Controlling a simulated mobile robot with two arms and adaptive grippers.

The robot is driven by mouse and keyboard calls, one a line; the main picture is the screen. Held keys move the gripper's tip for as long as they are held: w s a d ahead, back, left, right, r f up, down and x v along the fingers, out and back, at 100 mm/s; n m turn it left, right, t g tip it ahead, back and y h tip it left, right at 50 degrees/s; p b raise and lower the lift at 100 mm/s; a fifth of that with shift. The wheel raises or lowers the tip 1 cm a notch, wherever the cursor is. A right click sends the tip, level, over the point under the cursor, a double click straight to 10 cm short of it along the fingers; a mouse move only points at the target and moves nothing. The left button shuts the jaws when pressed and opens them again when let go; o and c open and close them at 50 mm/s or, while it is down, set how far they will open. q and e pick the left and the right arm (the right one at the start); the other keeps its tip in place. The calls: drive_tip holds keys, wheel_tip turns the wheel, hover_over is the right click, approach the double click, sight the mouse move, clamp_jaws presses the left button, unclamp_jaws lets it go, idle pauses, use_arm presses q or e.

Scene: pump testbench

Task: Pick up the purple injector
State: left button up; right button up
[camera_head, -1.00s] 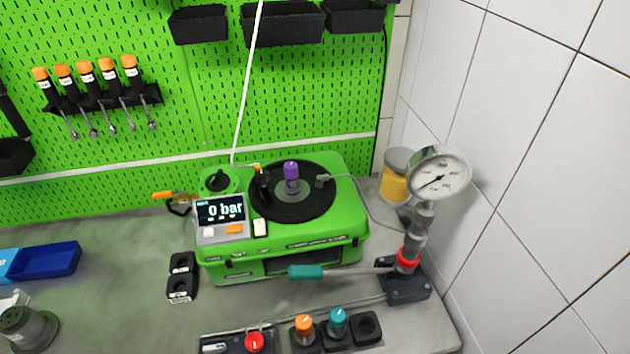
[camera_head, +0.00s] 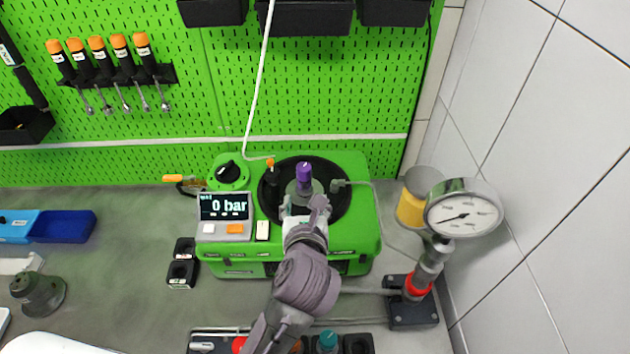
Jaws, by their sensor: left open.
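The purple injector (camera_head: 304,172) stands upright on the round black plate (camera_head: 342,205) on top of the green test machine (camera_head: 366,232). Its purple cap is in plain sight, with a grey lower part beneath it. My left gripper (camera_head: 305,203) reaches in from the bottom of the picture. It is open, with its fingers at the near side of the injector's lower part. The fingers partly hide that lower part, and I cannot tell whether they touch it. My right gripper is not in view.
A display (camera_head: 224,207) reading 0 bar is on the machine's left. A pressure gauge (camera_head: 464,214) on a hand pump stands at right, before the tiled wall. A yellow-filled jar (camera_head: 414,203) is behind it. A blue tray (camera_head: 63,226) lies far left.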

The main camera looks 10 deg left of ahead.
sight(304, 186)
use_arm(q)
drive_tip(key=b+x, duration=0.3)
drive_tip(key=x, duration=0.5)
drive_tip(key=shift+w+f, duration=0.15)
drive_tip(key=shift+f, duration=0.15)
drive_tip(key=w+f+b, duration=0.1)
drive_tip(key=w+b, duration=0.1)
drive_tip(key=w+a+f+b, duration=0.1)
drive_tip(key=w+f+b, duration=0.1)
drive_tip(key=shift+w+a+f, duration=0.1)
drive_tip(key=shift+a, duration=0.1)
drive_tip(key=shift+w, duration=0.15)
drive_tip(key=shift+d, duration=0.1)
drive_tip(key=shift+c, duration=1.2)
clamp_jaws()
